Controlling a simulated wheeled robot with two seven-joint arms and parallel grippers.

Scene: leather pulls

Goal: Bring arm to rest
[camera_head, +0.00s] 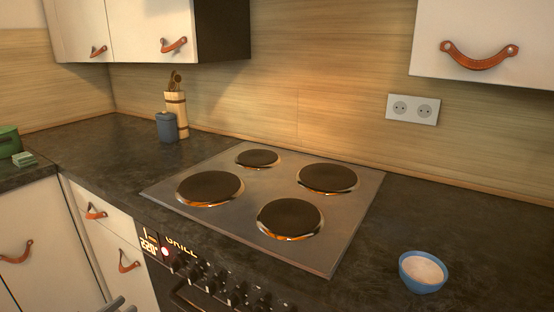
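My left gripper (120,306) just shows at the bottom edge, in front of the white drawers. Only its two grey fingertips are in view, with a gap between them and nothing seen in the gap. The rest of it and its arm are cut off by the frame. My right gripper is not in view.
A stove top (255,209) with dark burners is set in the dark counter (425,215). A blue bowl (423,272) with white contents stands at the right. A blue jar (167,127) and utensil holder (178,109) stand at the back. Leather-pull drawers (104,244) are below, left.

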